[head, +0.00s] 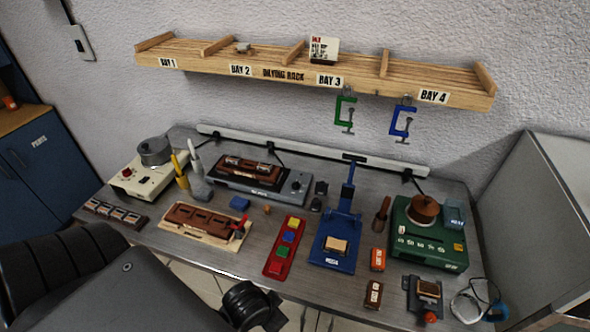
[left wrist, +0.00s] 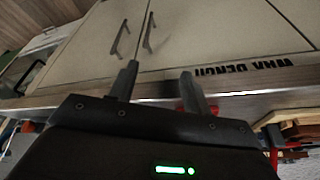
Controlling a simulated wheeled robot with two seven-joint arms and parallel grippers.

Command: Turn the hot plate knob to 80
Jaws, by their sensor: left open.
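A grey unit (head: 255,182) with a dark top plate sits at the back middle of the bench in the head view, and seems to be the hot plate. Its round knob (head: 297,187) is on the right end; the knob's setting is too small to read. A brown piece with metal parts lies on its plate. My left gripper (left wrist: 158,70) is open and empty in the left wrist view, with its fingers toward the cabinet doors (left wrist: 210,45) and the bench's front edge. It is well away from the knob. My right gripper is not in view.
A cream unit with a steel pot (head: 155,151) stands at left. A brown slotted tray (head: 203,219), a red button strip (head: 285,247), a blue press (head: 339,236) and a green unit (head: 430,237) fill the bench. A drying rack (head: 270,74) hangs above.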

